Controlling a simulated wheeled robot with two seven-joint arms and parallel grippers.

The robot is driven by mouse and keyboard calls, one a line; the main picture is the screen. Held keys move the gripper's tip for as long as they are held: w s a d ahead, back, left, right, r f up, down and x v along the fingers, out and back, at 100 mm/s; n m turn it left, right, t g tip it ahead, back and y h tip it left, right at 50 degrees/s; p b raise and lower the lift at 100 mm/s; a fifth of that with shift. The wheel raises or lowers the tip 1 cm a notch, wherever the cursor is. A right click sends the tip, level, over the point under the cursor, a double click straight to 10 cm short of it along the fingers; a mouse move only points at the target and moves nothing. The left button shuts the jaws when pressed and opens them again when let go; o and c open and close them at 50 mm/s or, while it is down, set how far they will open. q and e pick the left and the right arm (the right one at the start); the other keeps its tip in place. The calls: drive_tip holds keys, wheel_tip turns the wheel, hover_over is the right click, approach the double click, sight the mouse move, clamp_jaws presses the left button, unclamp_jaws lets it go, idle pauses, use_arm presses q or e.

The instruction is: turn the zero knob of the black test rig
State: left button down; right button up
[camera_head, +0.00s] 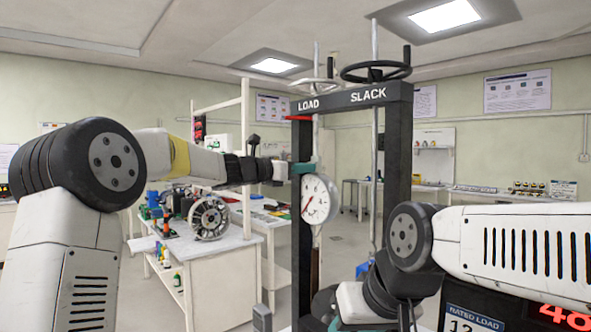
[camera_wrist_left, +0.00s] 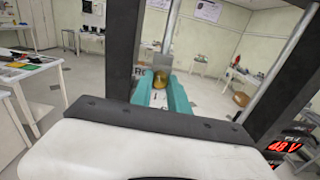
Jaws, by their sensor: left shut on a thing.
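The black test rig (camera_head: 393,150) is a dark frame with "LOAD" and "SLACK" on its top beam. A round white gauge (camera_head: 319,198) with a red needle hangs inside its left post. My left gripper (camera_head: 303,169) is at that post, just above the gauge. In the left wrist view, its teal fingers (camera_wrist_left: 161,92) are shut on a round brass knob (camera_wrist_left: 162,77), which I take as the zero knob. In the head view the knob is hidden by the gripper. My right gripper is low at the bottom centre, mostly hidden; its jaws cannot be made out.
A black handwheel (camera_head: 376,71) and a paler one (camera_head: 318,84) sit on top of the rig. A white bench (camera_head: 195,247) with a spoked wheel (camera_head: 209,218) and parts stands left of the rig. A red-digit display (camera_head: 566,319) is at the lower right. Open floor lies behind.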

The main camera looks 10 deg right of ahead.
use_arm(q)
drive_tip(key=shift+m, duration=0.4)
drive_tip(key=c, duration=1.3)
unclamp_jaws()
drive_tip(key=v, duration=0.7)
drive_tip(key=shift+s+a, duration=0.25)
drive_tip(key=shift+a, duration=0.1)
